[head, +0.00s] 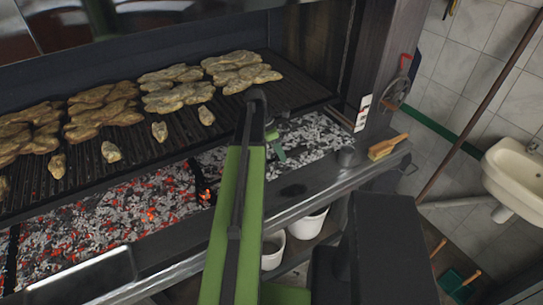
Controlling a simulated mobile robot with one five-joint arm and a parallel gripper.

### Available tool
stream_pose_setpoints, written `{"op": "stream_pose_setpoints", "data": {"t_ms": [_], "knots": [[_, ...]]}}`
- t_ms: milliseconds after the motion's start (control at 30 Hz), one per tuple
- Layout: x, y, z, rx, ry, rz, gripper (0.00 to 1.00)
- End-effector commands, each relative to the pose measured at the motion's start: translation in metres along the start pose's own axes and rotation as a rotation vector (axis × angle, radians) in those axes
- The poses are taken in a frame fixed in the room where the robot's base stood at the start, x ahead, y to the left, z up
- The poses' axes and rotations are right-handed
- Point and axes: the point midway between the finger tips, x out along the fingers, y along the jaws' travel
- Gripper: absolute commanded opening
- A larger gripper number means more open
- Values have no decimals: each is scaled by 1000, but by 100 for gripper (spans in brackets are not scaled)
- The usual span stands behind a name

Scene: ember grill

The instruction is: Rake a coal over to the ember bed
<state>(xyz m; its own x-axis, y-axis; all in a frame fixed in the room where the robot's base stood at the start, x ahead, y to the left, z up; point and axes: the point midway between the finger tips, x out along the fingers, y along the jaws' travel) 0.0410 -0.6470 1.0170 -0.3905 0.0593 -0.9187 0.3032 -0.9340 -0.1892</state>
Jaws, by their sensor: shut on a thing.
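The ember bed (152,207), red glowing coals among grey ash, lies under the front of the grill, left of my arm. Grey, ashy coals (310,138) with no clear red glow lie to the right of my arm. My gripper (277,149) is low over these grey coals, beyond the green arm, which hides much of it. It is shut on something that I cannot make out. I cannot single out one coal as the one to be moved, nor tell whether anything at the gripper touches the coals.
Several pieces of meat (178,87) lie on the dark grate (190,130) above the coals. A metal front ledge (318,185) borders the coal bed. A wooden brush (387,147) lies at its right end. White buckets (307,224) stand below. A sink (515,165) is at far right.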

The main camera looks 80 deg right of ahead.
Motion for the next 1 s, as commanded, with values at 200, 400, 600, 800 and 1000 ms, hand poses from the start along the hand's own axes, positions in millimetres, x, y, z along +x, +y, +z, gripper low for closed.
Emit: {"op": "stream_pose_setpoints", "data": {"t_ms": [200, 400, 600, 800, 1000], "knots": [[9, 2, 26, 2, 0, -1, 0], [13, 2, 48, 1, 0, 0, 0], [-16, -4, 48, -2, -1, 0, 0], [-29, -7, 47, -2, 0, 0, 0], [-31, -7, 46, -1, 0, 0, 0]]}}
